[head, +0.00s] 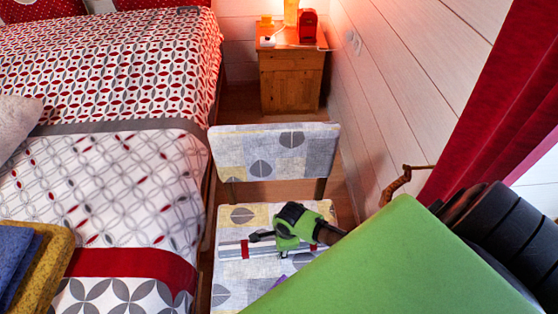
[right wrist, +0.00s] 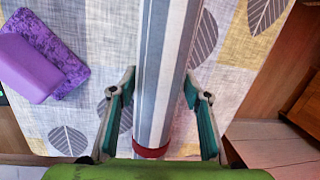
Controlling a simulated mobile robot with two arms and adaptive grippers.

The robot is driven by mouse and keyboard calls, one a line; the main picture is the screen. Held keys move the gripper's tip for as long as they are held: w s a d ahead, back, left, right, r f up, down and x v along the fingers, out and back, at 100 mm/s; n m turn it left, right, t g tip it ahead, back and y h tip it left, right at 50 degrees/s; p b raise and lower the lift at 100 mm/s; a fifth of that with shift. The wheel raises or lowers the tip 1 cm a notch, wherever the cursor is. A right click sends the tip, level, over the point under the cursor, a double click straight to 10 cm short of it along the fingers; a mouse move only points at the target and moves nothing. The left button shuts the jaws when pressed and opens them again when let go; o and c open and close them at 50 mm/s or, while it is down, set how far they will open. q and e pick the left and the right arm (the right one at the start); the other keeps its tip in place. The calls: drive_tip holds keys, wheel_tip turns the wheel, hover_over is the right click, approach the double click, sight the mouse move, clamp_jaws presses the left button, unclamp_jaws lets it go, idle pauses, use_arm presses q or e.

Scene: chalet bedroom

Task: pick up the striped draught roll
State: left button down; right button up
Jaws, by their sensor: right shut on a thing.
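The striped draught roll (head: 232,250) is grey and white with red bands and lies across the seat of the patterned chair (head: 235,292). In the right wrist view the roll (right wrist: 160,70) runs lengthwise between the two fingers, with a red band near the palm. My right gripper (head: 268,238) is shut on the roll, over its right part in the head view. The gripper also shows in the right wrist view (right wrist: 160,95). I cannot tell whether the roll is clear of the seat. My green forearm hides the right side of the seat. My left gripper is not in view.
A purple block on a purple cloth (right wrist: 42,70) lies on the seat beside the roll. The chair's backrest (head: 275,150) stands behind. A bed (head: 120,160) is close on the left, the plank wall (head: 385,75) on the right, and a wooden nightstand (head: 290,82) at the back.

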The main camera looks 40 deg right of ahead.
drive_tip(key=shift+r, duration=0.5)
wheel_tip(320, 180, up, 2)
drive_tip(key=shift+r+p, duration=0.25)
drive_tip(key=shift+p, duration=0.3)
drive_tip(key=s+a+r+p, duration=0.2)
drive_tip(key=s+a+r, duration=0.5)
drive_tip(key=s+r, duration=0.4)
drive_tip(key=w+a+r+n+g+y, duration=0.1)
drive_tip(key=w+a+r+n, duration=0.3)
drive_tip(key=w+r+n, duration=0.25)
drive_tip(key=w+a+r+n, duration=0.3)
drive_tip(key=w+r+n, duration=0.2)
drive_tip(key=r, duration=0.3)
drive_tip(key=s+d+r+n+g, duration=0.1)
drive_tip(key=d+r+n, duration=0.3)
drive_tip(key=r, duration=0.4)
drive_tip(key=s+d+r+n+g, duration=0.1)
drive_tip(key=s+d+r+n, duration=0.1)
drive_tip(key=d+r+n, duration=0.2)
wheel_tip(320, 180, up, 4)
drive_tip(key=n, duration=0.3)
drive_tip(key=shift+s, duration=0.15)
